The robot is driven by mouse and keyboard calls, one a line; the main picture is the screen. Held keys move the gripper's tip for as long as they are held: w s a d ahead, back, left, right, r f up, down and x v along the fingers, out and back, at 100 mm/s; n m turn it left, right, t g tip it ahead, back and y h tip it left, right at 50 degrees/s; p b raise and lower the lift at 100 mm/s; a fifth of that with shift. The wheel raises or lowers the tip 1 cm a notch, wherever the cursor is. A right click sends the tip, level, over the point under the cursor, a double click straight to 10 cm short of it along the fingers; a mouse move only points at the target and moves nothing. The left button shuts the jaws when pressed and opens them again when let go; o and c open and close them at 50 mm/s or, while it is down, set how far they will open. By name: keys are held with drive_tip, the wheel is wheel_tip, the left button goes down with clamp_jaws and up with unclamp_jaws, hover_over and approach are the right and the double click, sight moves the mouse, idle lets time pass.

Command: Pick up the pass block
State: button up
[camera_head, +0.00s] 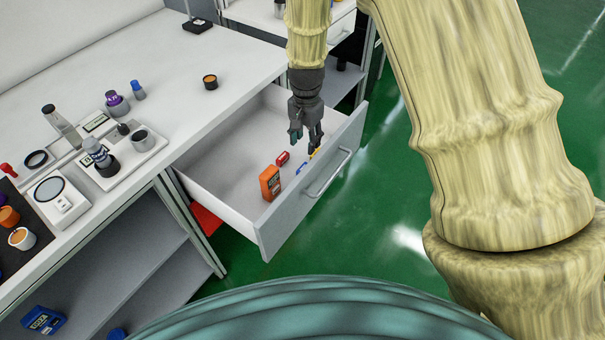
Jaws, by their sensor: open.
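My gripper (306,142) is open and points down over the open white drawer (215,178), near its front right part. Nothing shows between its fingers. Below it lie a small red block (283,158), a small blue piece (301,168) and a small yellow piece (314,153), partly covered by a finger. An orange block (270,183) with a dark face stands in the drawer, left of and nearer than the gripper. I cannot read any marking that tells which one is the pass block. I cannot tell whether the fingertips touch anything.
The drawer's front panel with its handle (328,174) stands close to the gripper. The white bench (185,80) holds instruments, bottles and a small orange-topped jar (210,82). A red thing (207,222) shows below the drawer. Green floor (385,200) is clear at right.

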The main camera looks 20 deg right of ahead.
drive_tip(key=shift+f, duration=2.7)
drive_tip(key=shift+w+d+f+p, duration=0.15)
drive_tip(key=shift+f+p, duration=0.1)
drive_tip(key=shift+f, duration=1.05)
drive_tip(key=shift+d+f+p, duration=0.15)
drive_tip(key=shift+f+p, duration=0.05)
drive_tip(key=shift+f, duration=1.05)
drive_tip(key=c, duration=0.9)
